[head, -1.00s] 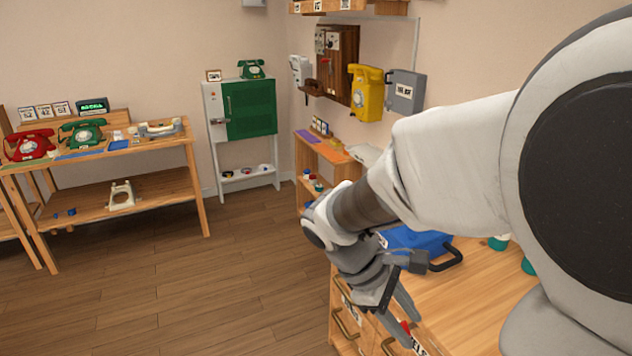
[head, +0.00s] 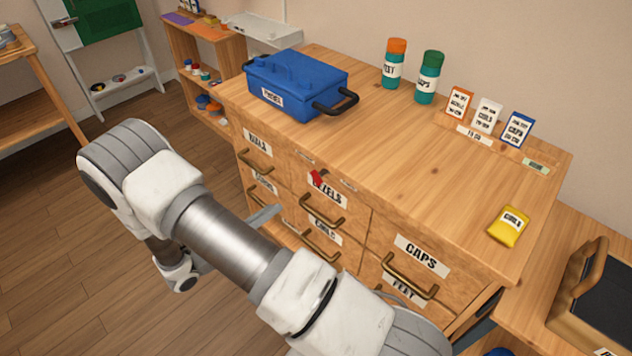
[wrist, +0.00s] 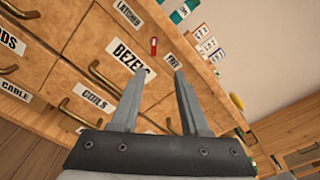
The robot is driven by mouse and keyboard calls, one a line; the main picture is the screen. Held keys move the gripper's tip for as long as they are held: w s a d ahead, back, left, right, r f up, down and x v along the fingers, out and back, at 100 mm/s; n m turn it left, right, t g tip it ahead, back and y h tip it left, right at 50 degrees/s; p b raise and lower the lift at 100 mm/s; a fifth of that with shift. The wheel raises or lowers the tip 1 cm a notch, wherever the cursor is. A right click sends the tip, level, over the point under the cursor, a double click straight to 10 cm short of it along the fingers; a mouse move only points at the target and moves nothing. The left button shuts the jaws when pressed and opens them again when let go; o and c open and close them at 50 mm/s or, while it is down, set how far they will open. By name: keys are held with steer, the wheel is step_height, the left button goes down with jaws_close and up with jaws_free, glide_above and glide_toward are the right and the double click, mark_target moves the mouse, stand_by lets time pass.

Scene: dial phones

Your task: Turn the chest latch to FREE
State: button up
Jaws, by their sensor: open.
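The chest latch is a small red piece (head: 317,178) at the top front of the wooden chest (head: 420,170), above the BEZELS label. In the wrist view the red latch (wrist: 153,46) stands between the LATCHED label (wrist: 127,12) and the FREE label (wrist: 173,60); I cannot tell which one it points at. My gripper (wrist: 160,73) is open and empty, its fingers pointing toward the chest front with the latch beyond and between the tips. In the head view only a grey finger shows past my arm, left of the latch.
The chest front has several drawers with protruding brass handles (head: 322,211). On its top are a blue case (head: 297,85), two bottles (head: 393,64), standing cards (head: 487,115) and a yellow packet (head: 509,227). The middle of the top is clear. A bench stands at right.

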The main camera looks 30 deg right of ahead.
steer(key=f, duration=0.1)
steer(key=n+b, duration=0.1)
steer(key=b, duration=0.1)
glide_toward(317, 175)
steer(key=shift+t, duration=0.3)
steer(key=x, duration=0.6)
steer(key=f+x, duration=0.1)
steer(key=x, duration=0.3)
steer(key=shift+s, duration=0.15)
steer(key=shift+c, duration=0.2)
jaws_close()
